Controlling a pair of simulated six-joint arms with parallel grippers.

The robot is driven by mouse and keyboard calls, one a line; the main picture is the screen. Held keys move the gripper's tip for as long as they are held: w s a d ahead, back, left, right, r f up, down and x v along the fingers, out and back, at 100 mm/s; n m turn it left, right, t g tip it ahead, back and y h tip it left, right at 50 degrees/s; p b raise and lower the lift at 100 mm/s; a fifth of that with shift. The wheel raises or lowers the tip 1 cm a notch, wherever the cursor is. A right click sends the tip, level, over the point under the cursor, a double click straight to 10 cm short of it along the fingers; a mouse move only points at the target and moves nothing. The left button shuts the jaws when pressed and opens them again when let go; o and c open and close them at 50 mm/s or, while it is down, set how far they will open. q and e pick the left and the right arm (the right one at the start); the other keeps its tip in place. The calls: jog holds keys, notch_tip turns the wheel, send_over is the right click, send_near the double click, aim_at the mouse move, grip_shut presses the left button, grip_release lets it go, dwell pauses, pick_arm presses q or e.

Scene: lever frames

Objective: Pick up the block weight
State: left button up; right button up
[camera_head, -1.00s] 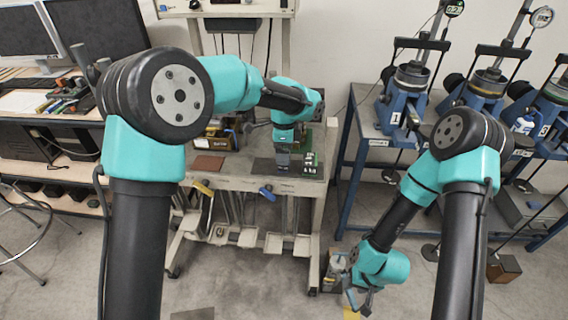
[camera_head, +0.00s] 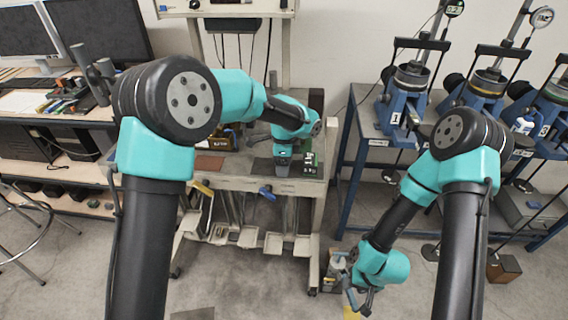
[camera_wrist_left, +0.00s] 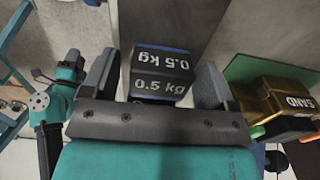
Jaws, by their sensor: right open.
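The block weight (camera_wrist_left: 162,76) is dark with a blue top edge and is marked "0.5 kg" in white on two faces. In the left wrist view it lies between the two fingers of my left gripper (camera_wrist_left: 160,84), which stand apart, with a narrow gap visible on each side. In the head view my left gripper (camera_head: 283,160) is low over the bench top, and I cannot make out the block there. My right gripper (camera_head: 358,302) is open and empty, hanging low in front of the bench at the right.
A blue-framed table (camera_head: 365,128) with several presses stands at the right. The floor in front is mostly clear.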

pick_arm(q)
jog(key=c, duration=1.2)
jog(key=shift+r, duration=0.2)
jog(key=shift+r, duration=1.3)
jog(key=s+r, duration=0.2)
jog(key=s, duration=1.4)
jog(key=w+a+r+n, duration=0.4)
jog(key=a+n, duration=0.5)
jog(key=a, duration=0.1)
jog(key=w+a+r+n, duration=0.5)
jog(key=a+n, duration=0.5)
jog(key=a, duration=0.1)
jog(key=shift+w+r, duration=0.2)
jog(key=shift+w, duration=0.1)
